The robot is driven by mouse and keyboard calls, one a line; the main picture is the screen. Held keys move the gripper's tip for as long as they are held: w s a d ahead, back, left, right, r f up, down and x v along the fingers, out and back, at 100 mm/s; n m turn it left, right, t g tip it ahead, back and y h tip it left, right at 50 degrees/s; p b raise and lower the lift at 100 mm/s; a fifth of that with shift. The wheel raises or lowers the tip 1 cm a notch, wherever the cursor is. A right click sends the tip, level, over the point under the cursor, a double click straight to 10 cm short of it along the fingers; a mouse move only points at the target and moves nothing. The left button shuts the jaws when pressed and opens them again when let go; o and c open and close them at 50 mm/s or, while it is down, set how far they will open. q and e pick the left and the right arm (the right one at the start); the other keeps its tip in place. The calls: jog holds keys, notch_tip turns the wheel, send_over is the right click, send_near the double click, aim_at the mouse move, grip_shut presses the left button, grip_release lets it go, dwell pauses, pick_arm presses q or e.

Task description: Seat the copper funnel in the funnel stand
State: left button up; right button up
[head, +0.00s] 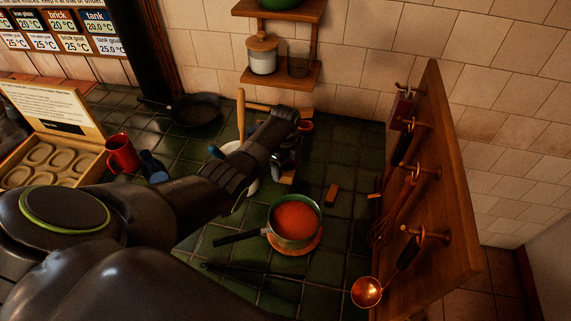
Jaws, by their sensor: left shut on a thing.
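My left gripper (287,150) reaches in over the green tiled counter and is shut, its fingers largely hidden behind its own wrist. A small copper-coloured rim (306,126) shows just beyond it; this seems to be the copper funnel, mostly hidden by my gripper. Pieces of wood show around the gripper, one (288,177) below it; they may belong to the funnel stand, but I cannot make out its shape. I cannot tell whether the funnel touches the stand. My right gripper is not in view.
A pot of red-orange contents (296,220) stands on a round board in front of the gripper. A wooden rack (440,170) with a hanging copper ladle (367,292) stands at right. A black pan (196,110), red mug (122,154) and open box (75,130) are left. A shelf (281,75) hangs behind.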

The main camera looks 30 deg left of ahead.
pick_arm(q)
jog(key=o, duration=1.1)
jog(key=shift+r, duration=0.1)
notch_tip(320, 180, up, 17)
jog(key=shift+r+b, duration=0.15)
jog(key=shift+b, duration=0.25)
